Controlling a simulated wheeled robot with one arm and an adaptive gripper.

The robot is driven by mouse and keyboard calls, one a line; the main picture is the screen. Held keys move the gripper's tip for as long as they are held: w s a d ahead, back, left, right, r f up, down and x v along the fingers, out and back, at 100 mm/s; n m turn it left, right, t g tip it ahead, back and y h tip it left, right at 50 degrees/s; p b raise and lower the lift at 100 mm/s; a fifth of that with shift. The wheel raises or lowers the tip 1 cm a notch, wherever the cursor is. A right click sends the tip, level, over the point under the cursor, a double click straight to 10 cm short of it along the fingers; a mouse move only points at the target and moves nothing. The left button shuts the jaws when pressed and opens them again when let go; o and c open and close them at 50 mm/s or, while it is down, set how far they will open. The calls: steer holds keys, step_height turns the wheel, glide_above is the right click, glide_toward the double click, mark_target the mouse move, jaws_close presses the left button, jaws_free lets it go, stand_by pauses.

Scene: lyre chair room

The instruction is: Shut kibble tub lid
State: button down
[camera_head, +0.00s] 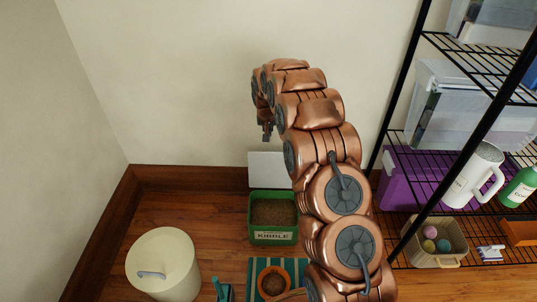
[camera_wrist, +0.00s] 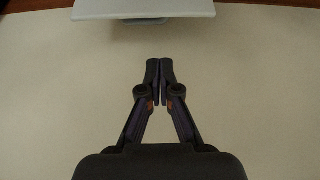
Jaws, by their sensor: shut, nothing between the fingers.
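The green kibble tub (camera_head: 273,237) stands on the wood floor by the back wall, with brown kibble inside and a KIBBLE label on its front. Its white lid (camera_head: 266,170) stands raised behind it, close to the wall. In the wrist view the pale grey-white lid (camera_wrist: 143,8) crosses the top edge, partly cut off. My gripper (camera_head: 267,133) is above the lid in the head view, apart from it. In the wrist view my gripper (camera_wrist: 159,82) is shut and empty against the plain wall. My arm hides the area right of the tub.
A cream bin (camera_head: 163,262) stands left of the tub. An orange bowl (camera_head: 273,281) with kibble sits on a striped mat (camera_head: 254,270) in front. A black wire shelf (camera_head: 408,95) with a purple bin (camera_head: 400,180) stands at right. Floor between cream bin and tub is clear.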

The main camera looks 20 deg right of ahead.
steer(key=shift+w+d+r+b+x, duration=0.15)
steer(key=shift+b+x, duration=0.55)
steer(key=shift+x, duration=1.85)
steer(key=shift+w+b+x, duration=0.2)
steer(key=shift+b+x, duration=0.55)
steer(key=shift+x, duration=1.8)
steer(key=shift+w+d+r+b+x, duration=0.15)
steer(key=shift+b+x, duration=0.55)
steer(key=shift+x, duration=1.85)
steer(key=shift+f, duration=0.1)
steer(key=shift+a, duration=0.15)
